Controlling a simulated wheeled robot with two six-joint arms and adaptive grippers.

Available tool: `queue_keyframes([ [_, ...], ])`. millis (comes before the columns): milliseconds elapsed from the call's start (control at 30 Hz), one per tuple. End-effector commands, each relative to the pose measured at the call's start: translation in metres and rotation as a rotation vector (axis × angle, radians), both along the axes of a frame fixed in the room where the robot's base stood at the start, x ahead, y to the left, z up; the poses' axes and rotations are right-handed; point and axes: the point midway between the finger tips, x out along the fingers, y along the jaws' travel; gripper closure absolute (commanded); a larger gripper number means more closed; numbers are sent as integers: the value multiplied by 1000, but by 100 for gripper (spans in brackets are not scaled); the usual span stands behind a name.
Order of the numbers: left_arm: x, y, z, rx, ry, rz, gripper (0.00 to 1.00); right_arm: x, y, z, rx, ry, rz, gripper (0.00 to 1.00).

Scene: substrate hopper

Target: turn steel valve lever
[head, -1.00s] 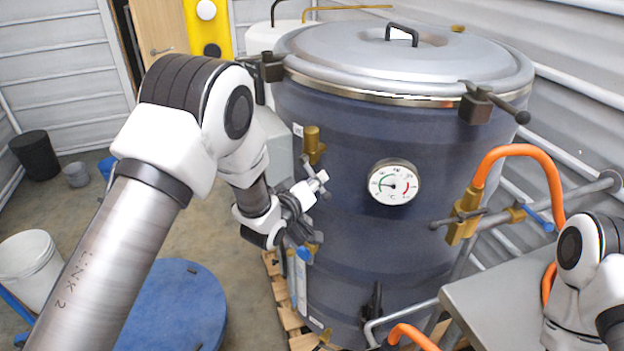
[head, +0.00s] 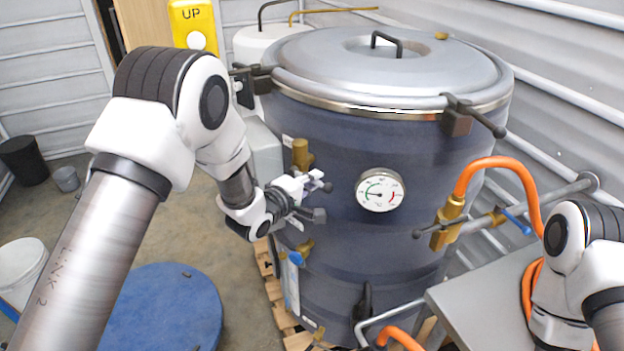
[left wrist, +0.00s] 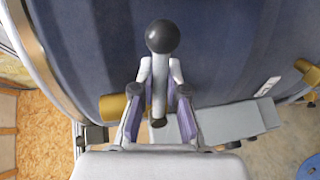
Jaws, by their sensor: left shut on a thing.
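The steel valve lever (left wrist: 159,92) shows in the left wrist view as a pale shaft with a black ball knob, standing out from the dark blue tank wall. My left gripper (left wrist: 159,84) is shut on its shaft, one finger on each side, with the knob beyond the fingertips. In the head view my left gripper (head: 308,186) is at the tank's left side, just below an upright brass fitting (head: 301,154). There the lever is mostly hidden by the gripper; a small dark knob shows at its tip. My right gripper is out of frame.
The large dark blue tank (head: 335,235) carries a round gauge (head: 380,190) and clamps on its lid. An orange hose (head: 505,163) and pipes are at right, above a grey metal table (head: 480,305). A blue round lid (head: 160,310) lies at lower left.

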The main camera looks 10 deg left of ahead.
Motion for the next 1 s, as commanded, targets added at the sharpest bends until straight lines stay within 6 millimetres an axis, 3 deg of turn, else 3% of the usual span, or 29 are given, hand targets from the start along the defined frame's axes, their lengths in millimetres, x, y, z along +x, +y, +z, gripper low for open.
queue_keyframes([
  [633, 0, 0, 4, -54, 20, 1, 100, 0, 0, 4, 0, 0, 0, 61],
  [667, 0, 0, 4, -54, 20, 1, 77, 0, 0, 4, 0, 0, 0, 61],
  [700, 0, 0, 4, -54, 20, 1, 63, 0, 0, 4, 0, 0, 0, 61],
  [1000, 0, 0, 3, -52, 20, 1, 61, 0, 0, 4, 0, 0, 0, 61],
])
